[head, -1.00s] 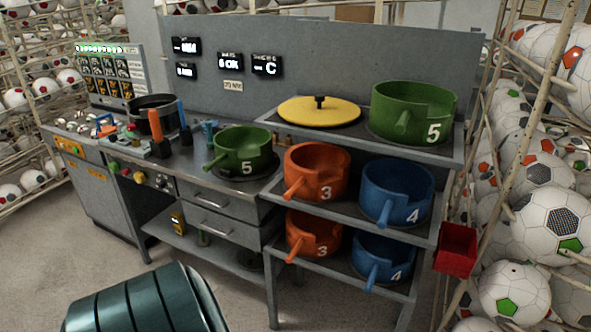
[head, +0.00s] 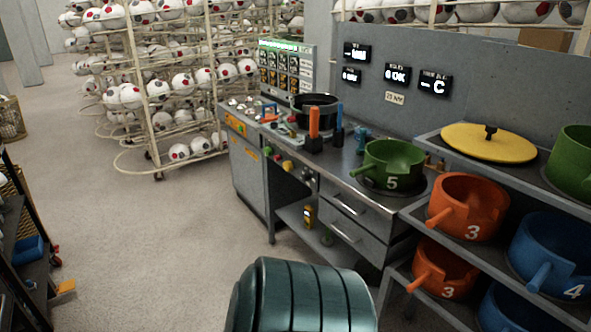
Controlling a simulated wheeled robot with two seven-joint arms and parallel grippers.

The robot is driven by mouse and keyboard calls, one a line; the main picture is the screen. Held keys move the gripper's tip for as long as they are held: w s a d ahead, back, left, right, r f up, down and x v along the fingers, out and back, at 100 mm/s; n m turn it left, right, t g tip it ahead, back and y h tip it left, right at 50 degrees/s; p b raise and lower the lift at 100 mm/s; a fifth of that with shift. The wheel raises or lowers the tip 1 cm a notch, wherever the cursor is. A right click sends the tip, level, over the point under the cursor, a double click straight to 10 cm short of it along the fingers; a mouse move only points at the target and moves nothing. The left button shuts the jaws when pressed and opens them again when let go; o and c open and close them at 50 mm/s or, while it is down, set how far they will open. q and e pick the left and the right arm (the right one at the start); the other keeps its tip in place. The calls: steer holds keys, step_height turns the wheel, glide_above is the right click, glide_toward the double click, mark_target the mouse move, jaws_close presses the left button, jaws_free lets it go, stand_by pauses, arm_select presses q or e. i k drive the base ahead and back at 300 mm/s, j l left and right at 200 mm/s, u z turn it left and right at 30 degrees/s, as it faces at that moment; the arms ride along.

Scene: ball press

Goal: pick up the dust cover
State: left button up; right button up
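A round yellow cover with a black knob (head: 487,145), which looks like the dust cover, lies flat on the top shelf of the rack at the right. It is beside a green ring mould (head: 574,165) marked 5 in the earlier frame and now cut by the right edge. Nothing holds the cover. Neither of my grippers is in view. A dark teal ribbed part, probably my own arm, shows at the bottom.
Orange moulds (head: 467,209) and blue moulds (head: 549,258) fill the lower shelves. A green mould marked 5 (head: 392,165) sits on the steel workbench (head: 345,165). Ball racks (head: 165,85) stand behind. A dark shelf cart (head: 22,240) is at left. Open floor (head: 140,235) lies between.

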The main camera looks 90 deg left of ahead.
mark_target(489, 143)
steer(key=u, duration=1.65)
steer(key=j+z, duration=0.3)
steer(key=j, duration=0.2)
steer(key=k+j+z, duration=0.15)
steer(key=j+z, duration=0.15)
steer(key=j, duration=0.2)
